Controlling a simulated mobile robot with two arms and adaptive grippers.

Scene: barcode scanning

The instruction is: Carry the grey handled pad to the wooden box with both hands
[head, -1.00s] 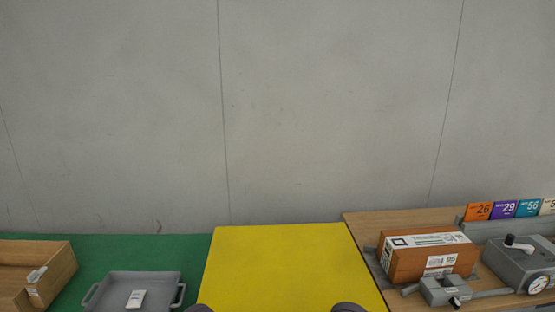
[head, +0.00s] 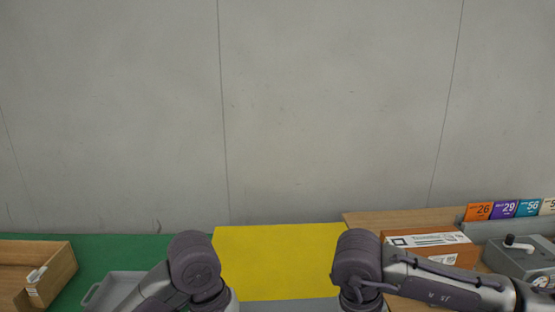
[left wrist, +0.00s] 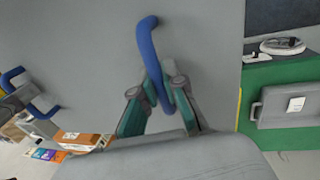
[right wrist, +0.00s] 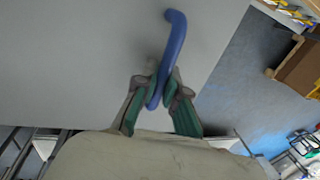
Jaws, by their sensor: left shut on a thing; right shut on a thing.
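The grey pad (left wrist: 95,50) is a broad flat slab filling much of both wrist views, including the right wrist view (right wrist: 80,60). My left gripper (left wrist: 165,92) is shut on one blue handle (left wrist: 147,45) of it. My right gripper (right wrist: 160,92) is shut on another blue handle (right wrist: 174,42). In the head view a grey strip (head: 285,306), seemingly the pad's edge, shows between my arms; both grippers' fingers are hidden there. An open wooden box (head: 62,270) with a white label stands at far left. A brown box (right wrist: 300,65) shows in the right wrist view; its identity is unclear.
A grey handled tray (head: 115,287) sits on the green surface (head: 140,253), partly hidden by my left arm. A yellow surface (head: 285,255) lies bare in the middle. A labelled orange-brown box (head: 430,248) and a grey device (head: 525,262) stand at right.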

